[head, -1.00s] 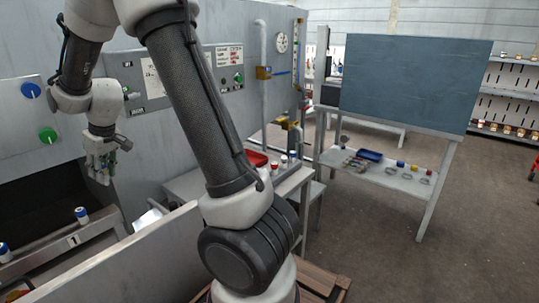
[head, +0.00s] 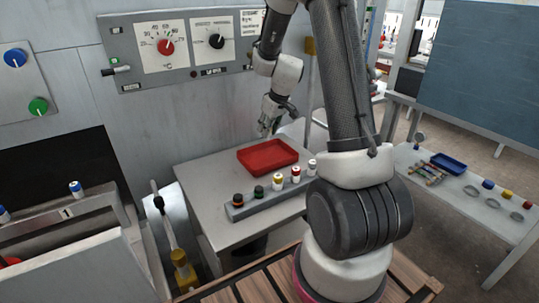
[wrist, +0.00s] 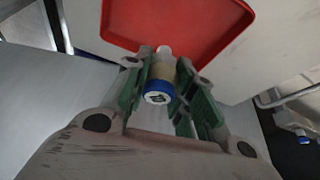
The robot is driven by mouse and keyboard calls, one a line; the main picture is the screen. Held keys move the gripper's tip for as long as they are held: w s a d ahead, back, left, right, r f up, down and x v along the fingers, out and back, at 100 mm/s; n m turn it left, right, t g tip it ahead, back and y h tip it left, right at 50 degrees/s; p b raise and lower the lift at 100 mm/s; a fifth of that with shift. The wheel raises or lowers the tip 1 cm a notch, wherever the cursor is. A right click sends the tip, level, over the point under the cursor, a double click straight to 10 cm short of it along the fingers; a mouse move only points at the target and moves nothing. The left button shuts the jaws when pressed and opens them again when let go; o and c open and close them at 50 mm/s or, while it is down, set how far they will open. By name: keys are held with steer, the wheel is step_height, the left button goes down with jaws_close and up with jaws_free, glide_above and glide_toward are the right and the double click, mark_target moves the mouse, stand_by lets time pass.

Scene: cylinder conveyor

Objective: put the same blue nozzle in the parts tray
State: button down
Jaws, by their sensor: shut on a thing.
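My gripper (wrist: 160,86) is shut on a blue-capped nozzle (wrist: 158,97) with a tan body and a pale tip. The nozzle lies between both green fingers in the wrist view. In the head view my gripper (head: 266,128) hangs near the far edge of a red tray (head: 290,164) on a grey table; the held nozzle cannot be made out there. The red tray also shows just beyond the fingertips in the wrist view (wrist: 180,22). It looks empty. A blue tray (head: 449,164) lies on the bench at the right.
A grey rack (head: 234,215) with several capped bottles stands in front of the red tray. White blue-capped cylinders (head: 76,189) stand on the conveyor at left. A control panel (head: 185,45) is on the wall behind. The table's left part is clear.

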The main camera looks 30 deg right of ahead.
step_height(320, 180, down, 8)
steer(key=shift+f, duration=0.15)
steer(key=shift+f, duration=0.1)
steer(key=c, duration=1.2)
jaws_free()
steer(key=s+a+r, duration=0.3)
steer(key=s+r, duration=0.5)
steer(key=r, duration=0.4)
steer(key=s+a+r, duration=0.3)
steer(key=s+r, duration=0.4)
steer(key=r, duration=0.5)
steer(key=s+r, duration=0.1)
steer(key=s, duration=0.4)
steer(key=s+r+m, duration=0.1)
steer(key=s, duration=0.5)
steer(key=s+a+r+m, duration=0.1)
steer(key=s+r, duration=0.1)
steer(key=s, duration=0.4)
steer(key=shift+s+a+r+h, duration=0.1)
steer(key=shift+s+h, duration=0.05)
steer(key=shift+h, duration=0.25)
